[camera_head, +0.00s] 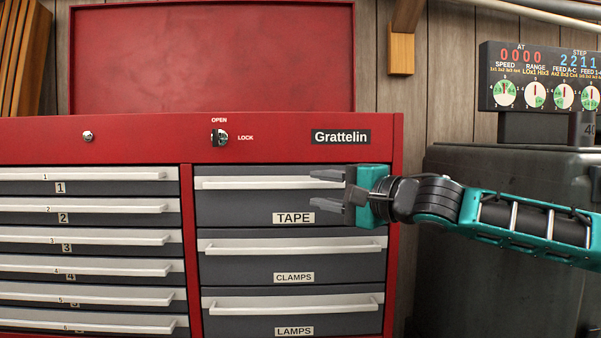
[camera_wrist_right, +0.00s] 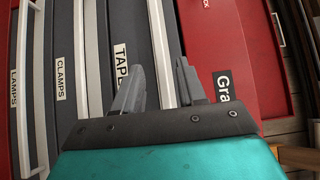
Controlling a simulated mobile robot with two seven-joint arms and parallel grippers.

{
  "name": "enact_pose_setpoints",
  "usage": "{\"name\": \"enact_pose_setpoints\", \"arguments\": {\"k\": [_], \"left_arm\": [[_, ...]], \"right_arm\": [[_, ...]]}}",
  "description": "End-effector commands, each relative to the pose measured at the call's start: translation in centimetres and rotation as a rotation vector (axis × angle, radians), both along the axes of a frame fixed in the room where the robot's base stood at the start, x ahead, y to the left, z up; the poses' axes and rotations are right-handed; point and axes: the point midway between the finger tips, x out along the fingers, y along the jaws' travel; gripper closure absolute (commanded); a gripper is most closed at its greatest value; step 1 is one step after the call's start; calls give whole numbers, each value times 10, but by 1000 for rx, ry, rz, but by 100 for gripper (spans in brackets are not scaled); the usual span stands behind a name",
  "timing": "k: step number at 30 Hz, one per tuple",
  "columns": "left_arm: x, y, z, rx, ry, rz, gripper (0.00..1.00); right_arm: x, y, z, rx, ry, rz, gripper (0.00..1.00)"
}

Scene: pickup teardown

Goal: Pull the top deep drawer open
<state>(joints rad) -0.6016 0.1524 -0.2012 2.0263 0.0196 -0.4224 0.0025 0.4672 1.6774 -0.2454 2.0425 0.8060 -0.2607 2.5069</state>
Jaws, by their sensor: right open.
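The top deep drawer (camera_head: 240,208) is the dark grey one labelled TAPE, in the right column of the red tool chest. It looks closed. Its long pale handle (camera_head: 250,183) runs across its upper part. My right gripper (camera_head: 318,190) is in front of the drawer's right half, its jaws apart, one finger near handle height and one lower by the TAPE label. In the right wrist view the handle (camera_wrist_right: 161,50) passes between the two open fingers (camera_wrist_right: 160,92). Whether the fingers touch it I cannot tell. My left gripper is not in view.
The CLAMPS drawer (camera_head: 230,263) and LAMPS drawer (camera_head: 235,322) lie below, both closed. Several shallow numbered drawers (camera_head: 90,219) fill the left column. A dark cabinet (camera_head: 490,230) stands right of the chest, behind my right arm. A control box (camera_head: 535,75) is above it.

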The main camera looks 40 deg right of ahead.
Motion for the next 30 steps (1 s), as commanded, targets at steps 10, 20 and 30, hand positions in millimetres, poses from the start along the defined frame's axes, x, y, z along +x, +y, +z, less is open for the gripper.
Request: {"name": "enact_pose_setpoints", "arguments": {"k": [10, 20, 30], "left_arm": [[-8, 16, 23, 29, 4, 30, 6], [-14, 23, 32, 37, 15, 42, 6], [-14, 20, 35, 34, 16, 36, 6]], "right_arm": [[26, 5, 6, 8, -1, -3, 60], [52, 12, 2, 3, 0, -3, 60], [57, 14, -1, 0, 2, -1, 60]]}}
